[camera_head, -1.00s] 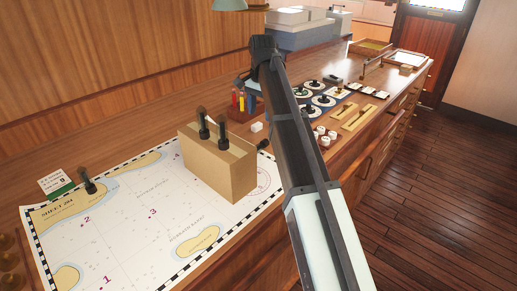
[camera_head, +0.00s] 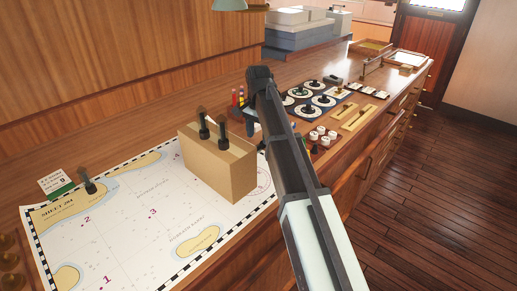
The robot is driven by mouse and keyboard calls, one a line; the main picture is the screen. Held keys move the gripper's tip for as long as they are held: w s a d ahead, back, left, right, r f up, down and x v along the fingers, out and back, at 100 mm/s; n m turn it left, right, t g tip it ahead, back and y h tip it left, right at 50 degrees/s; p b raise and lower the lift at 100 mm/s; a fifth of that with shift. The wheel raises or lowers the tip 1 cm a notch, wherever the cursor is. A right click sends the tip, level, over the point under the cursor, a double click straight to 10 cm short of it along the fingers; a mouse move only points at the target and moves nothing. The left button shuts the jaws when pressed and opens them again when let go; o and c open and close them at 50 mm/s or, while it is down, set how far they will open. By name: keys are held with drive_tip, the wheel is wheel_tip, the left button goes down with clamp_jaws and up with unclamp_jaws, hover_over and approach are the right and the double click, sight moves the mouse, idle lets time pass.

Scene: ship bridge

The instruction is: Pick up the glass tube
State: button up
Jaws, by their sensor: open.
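I cannot make out a glass tube in the head view; it may be hidden behind my arm or the box. My gripper (camera_head: 250,127) is small and dark at the end of my arm, low over the counter just behind the right end of the tan box. It is open, but the arm and the box partly hide its fingers. I see nothing held in it. A rack with thin coloured sticks (camera_head: 238,97) stands just left of and behind my gripper.
The tan box (camera_head: 220,165) with two black posts stands upright on the chart (camera_head: 130,225). Right of my arm lie round dials (camera_head: 322,100), white-topped pieces (camera_head: 322,135) and a wooden tray (camera_head: 355,117). Grey stacked boxes (camera_head: 300,35) stand farther back.

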sight(259, 144)
drive_tip(key=shift+f, duration=2.35)
drive_tip(key=shift+c, duration=0.2)
clamp_jaws()
